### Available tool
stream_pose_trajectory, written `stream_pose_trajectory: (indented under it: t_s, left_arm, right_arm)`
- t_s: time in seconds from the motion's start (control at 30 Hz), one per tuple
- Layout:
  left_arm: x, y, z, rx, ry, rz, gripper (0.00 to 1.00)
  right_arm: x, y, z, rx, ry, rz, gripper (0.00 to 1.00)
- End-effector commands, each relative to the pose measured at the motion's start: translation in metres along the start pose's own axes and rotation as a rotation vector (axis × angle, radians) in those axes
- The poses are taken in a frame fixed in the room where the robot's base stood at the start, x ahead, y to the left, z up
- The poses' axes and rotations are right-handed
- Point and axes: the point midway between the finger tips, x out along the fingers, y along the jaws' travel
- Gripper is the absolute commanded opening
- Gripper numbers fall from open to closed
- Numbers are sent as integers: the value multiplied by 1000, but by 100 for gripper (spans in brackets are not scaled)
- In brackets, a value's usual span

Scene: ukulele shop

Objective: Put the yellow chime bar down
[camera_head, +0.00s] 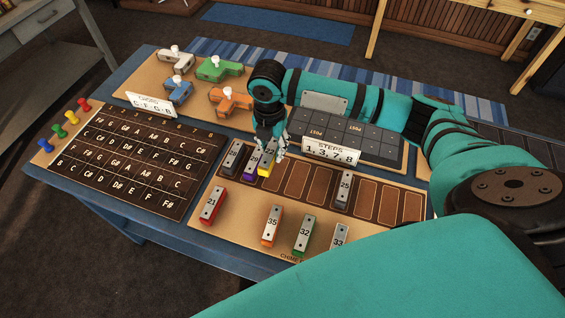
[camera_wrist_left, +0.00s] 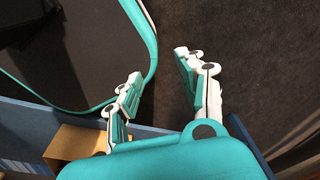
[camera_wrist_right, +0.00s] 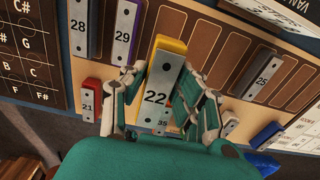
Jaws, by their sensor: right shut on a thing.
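The yellow chime bar (camera_wrist_right: 160,97), with a grey plate marked 22, is between the fingers of my right gripper (camera_wrist_right: 158,92). In the head view the yellow bar (camera_head: 265,168) is over the rack's row of brown slots (camera_head: 297,178), just right of the purple bar 29 (camera_head: 250,164). The fingers are shut on its sides. I cannot tell whether its underside touches the rack. My left gripper (camera_wrist_left: 158,82) is open and empty in the left wrist view, away from the bars.
Bar 28 (camera_head: 232,157) and bar 25 (camera_head: 344,188) sit in slots. Red 21 (camera_head: 211,204), orange 35 (camera_head: 271,226), green 32 (camera_head: 304,234) and bar 33 (camera_head: 339,237) lie in front. A steps sign (camera_head: 331,151) stands behind the slots.

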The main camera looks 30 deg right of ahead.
Motion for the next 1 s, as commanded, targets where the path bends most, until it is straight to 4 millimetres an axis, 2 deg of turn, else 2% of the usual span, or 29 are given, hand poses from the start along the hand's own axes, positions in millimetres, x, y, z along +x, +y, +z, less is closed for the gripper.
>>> stream_pose_trajectory:
  t_s: [0.03,0.17,0.4,0.8,1.0]
  left_arm:
    - [-4,0,0,0,-1,0,40]
    - [-7,0,1,0,-2,0,40]
    - [-15,1,7,0,-12,1,40]
    - [-23,1,8,0,-16,2,40]
    - [-22,1,7,0,-14,2,40]
  right_arm:
    - [-4,0,9,-1,2,2,0]
    - [-1,-1,20,-11,6,4,0]
    - [41,-2,21,-13,7,4,0]
    - [89,0,20,-14,6,6,0]
    - [94,0,21,-15,3,7,0]
